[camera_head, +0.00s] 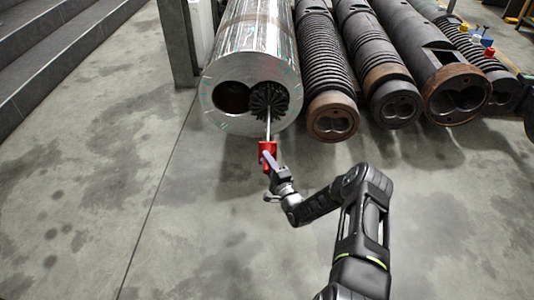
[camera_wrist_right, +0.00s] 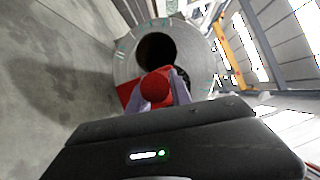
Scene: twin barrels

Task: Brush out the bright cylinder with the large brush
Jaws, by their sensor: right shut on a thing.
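The bright cylinder (camera_head: 252,50) is a shiny silver barrel lying on the floor, with two round bores in its near end face. It also shows in the right wrist view (camera_wrist_right: 128,66). The large brush (camera_head: 269,98) has a round dark bristle head at the mouth of the right-hand bore; how deep it sits is hard to tell. Its thin rod runs down to a red handle. My right gripper (camera_head: 268,160) is shut on the red handle, in front of the cylinder. In the right wrist view, the fingers (camera_wrist_right: 160,92) hold the red handle, which hides part of the bores. My left gripper is out of view.
Several dark, ribbed barrels (camera_head: 332,120) lie side by side right of the cylinder. Small coloured handles (camera_head: 488,52) rest on the far right ones. Grey steps (camera_head: 50,45) and a post (camera_head: 176,45) stand at the left. The floor in front is clear.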

